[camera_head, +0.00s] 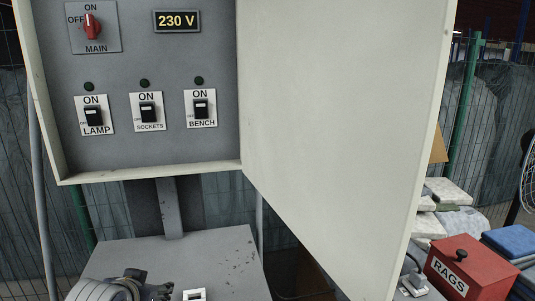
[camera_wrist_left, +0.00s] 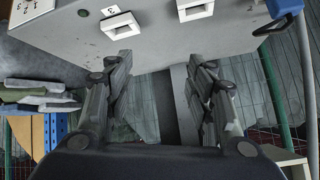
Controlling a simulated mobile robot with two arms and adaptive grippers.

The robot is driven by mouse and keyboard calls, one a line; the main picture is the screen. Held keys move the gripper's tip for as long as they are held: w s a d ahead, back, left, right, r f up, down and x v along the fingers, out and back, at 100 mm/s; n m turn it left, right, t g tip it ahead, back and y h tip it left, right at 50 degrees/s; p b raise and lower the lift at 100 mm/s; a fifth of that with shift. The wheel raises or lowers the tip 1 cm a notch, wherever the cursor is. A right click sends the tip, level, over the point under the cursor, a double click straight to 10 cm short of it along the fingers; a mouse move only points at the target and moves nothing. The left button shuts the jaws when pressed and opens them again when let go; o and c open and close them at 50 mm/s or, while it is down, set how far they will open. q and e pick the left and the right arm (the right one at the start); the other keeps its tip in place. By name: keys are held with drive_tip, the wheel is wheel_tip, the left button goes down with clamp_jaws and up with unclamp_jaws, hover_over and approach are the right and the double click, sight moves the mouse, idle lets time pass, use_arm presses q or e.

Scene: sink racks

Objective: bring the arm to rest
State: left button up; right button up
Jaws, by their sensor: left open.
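My left gripper (camera_head: 145,286) is at the lower left of the head view, over the grey surface below the switch panel, partly cut off by the frame edge. The left wrist view shows its two dark fingers (camera_wrist_left: 163,72) spread apart with nothing between them. My right gripper is not seen.
The panel's pale door (camera_head: 335,110) hangs open to the right. The panel has a red main knob (camera_head: 92,27), three black switches and a 230 V display (camera_head: 177,21). A red RAGS box (camera_head: 470,262) and folded cloths (camera_head: 450,205) are at right. A wire fence stands behind.

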use_arm(q)
drive_tip(key=s+d+f+g+h, duration=0.1)
drive_tip(key=s+d+f+g, duration=0.2)
drive_tip(key=s+f, duration=0.95)
drive_tip(key=s+d+f+g, duration=0.25)
drive_tip(key=s+f, duration=0.65)
drive_tip(key=s, duration=0.6)
wheel_tip(320, 180, down, 27)
drive_tip(key=s+g, duration=0.2)
drive_tip(key=s+a+f, duration=0.1)
drive_tip(key=s+f, duration=0.6)
drive_tip(key=s, duration=0.1)
drive_tip(key=s+a+f+m, duration=0.1)
drive_tip(key=s+a+f, duration=0.1)
drive_tip(key=s+f, duration=0.6)
drive_tip(key=shift+a+f+g, duration=0.15)
drive_tip(key=shift+a+g, duration=0.1)
drive_tip(key=shift+g, duration=0.2)
